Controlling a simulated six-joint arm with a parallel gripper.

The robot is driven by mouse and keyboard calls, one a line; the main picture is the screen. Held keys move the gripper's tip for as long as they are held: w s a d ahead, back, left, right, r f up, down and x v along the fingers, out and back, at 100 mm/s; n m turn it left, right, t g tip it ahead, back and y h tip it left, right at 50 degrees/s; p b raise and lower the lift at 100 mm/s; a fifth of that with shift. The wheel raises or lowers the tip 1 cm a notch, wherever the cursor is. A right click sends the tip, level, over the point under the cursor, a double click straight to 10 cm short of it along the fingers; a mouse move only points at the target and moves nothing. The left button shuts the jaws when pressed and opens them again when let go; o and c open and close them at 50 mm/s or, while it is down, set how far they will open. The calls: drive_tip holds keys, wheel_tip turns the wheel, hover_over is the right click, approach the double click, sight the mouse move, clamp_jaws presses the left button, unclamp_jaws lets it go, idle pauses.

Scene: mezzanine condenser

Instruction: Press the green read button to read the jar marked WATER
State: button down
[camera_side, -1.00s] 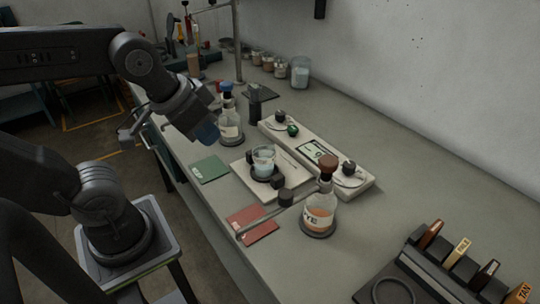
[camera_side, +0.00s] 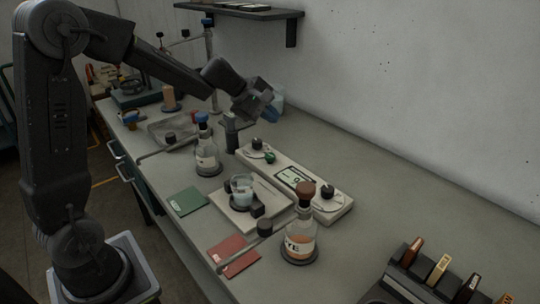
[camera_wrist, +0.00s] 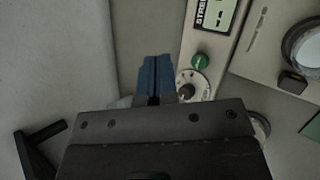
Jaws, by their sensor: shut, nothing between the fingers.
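The green button (camera_side: 270,157) is on the long pale console (camera_side: 322,205), beside a black knob; it also shows in the wrist view (camera_wrist: 200,61). My gripper (camera_side: 271,113) is shut and empty, with blue fingertips, in the air above the console's far end. In the wrist view its fingertips (camera_wrist: 155,60) appear left of the green button, apart from it. The console has a small screen (camera_side: 293,178).
A blue-stoppered bottle (camera_side: 207,158) and a brown-stoppered bottle (camera_side: 299,238), its label showing "YE", stand near the plate. Green (camera_side: 186,201) and red (camera_side: 236,258) cards lie at the front. A dark rack (camera_side: 420,286) is at lower right. A wall shelf (camera_side: 240,12) is behind.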

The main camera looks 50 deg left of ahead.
sight(270, 156)
drive_tip(key=w+a+f+n, duration=0.2)
drive_tip(key=a, duration=0.1)
drive_tip(key=shift+w+a+f+n+t, duration=0.1)
drive_tip(key=shift+w+f+n+t, duration=0.1)
drive_tip(key=shift+n+t, duration=0.1)
drive_tip(key=shift+f, duration=4.35)
drive_tip(key=shift+f, duration=0.1)
drive_tip(key=shift+f, duration=0.3)
drive_tip(key=shift+f, duration=0.65)
drive_tip(key=shift+r, duration=1.1)
